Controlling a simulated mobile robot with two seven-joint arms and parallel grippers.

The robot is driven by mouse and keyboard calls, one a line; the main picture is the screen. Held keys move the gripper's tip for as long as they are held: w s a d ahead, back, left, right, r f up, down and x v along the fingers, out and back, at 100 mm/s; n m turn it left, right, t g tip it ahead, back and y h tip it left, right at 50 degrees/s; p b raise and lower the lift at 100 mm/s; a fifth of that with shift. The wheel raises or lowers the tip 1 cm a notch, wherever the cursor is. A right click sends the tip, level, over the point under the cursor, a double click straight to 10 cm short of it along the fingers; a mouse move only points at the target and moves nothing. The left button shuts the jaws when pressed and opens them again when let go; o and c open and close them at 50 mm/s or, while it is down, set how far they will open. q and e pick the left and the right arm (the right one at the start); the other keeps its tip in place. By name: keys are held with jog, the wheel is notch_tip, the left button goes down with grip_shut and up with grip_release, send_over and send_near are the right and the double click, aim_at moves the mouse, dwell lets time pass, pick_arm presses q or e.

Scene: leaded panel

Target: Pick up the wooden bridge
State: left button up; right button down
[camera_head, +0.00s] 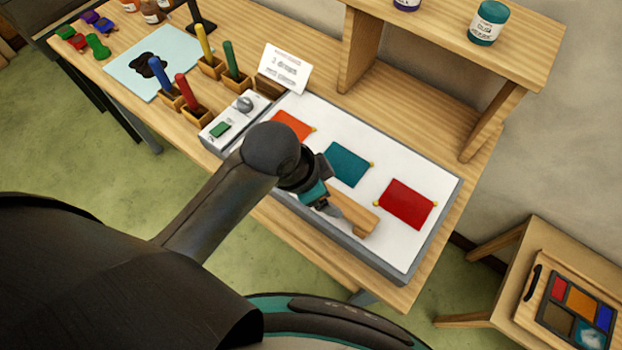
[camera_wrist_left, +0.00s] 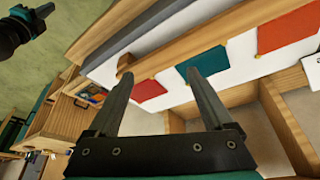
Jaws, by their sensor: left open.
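The wooden bridge (camera_head: 358,217) is a light wooden bar lying along the near side of the white-topped light panel (camera_head: 437,222). In the left wrist view the bridge (camera_wrist_left: 215,35) runs as a long bar with a small foot at its left end, just beyond the fingertips. My left gripper (camera_head: 328,205) is low over the bridge and hides part of it in the head view. In the left wrist view my left gripper (camera_wrist_left: 160,75) has its fingers wide apart with nothing held. A dark arm part, probably my right gripper (camera_wrist_left: 30,22), shows at the upper left; its jaws are unclear.
Orange (camera_head: 293,125), teal (camera_head: 346,164) and red (camera_head: 405,204) glass pieces lie on the panel behind the bridge. A card (camera_head: 285,69), marker holders (camera_head: 195,112) and a raised shelf (camera_head: 450,35) stand around it. A side table (camera_head: 530,260) is at right.

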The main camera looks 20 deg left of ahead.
pick_arm(q)
jog(key=w+a+r+m+g+y, duration=0.35)
jog(key=r+m, duration=0.35)
jog(key=m, duration=0.5)
jog(key=shift+t, duration=0.25)
jog(key=f, duration=0.6)
jog(key=w+f, duration=0.1)
jog(key=f, duration=0.2)
jog(key=shift+d+f, duration=0.1)
jog(key=shift+d, duration=0.15)
jog(key=shift+w+a+f, duration=0.1)
jog(key=shift+a+f, duration=0.05)
jog(key=shift+f, duration=0.75)
jog(key=shift+s+a+f, duration=0.1)
jog(key=shift+a+f, duration=0.1)
jog(key=shift+f, duration=0.7)
jog(key=shift+w+a+f, duration=0.1)
jog(key=shift+a+f, duration=0.05)
jog(key=shift+f, duration=0.75)
jog(key=shift+c, duration=0.2)
grip_shut()
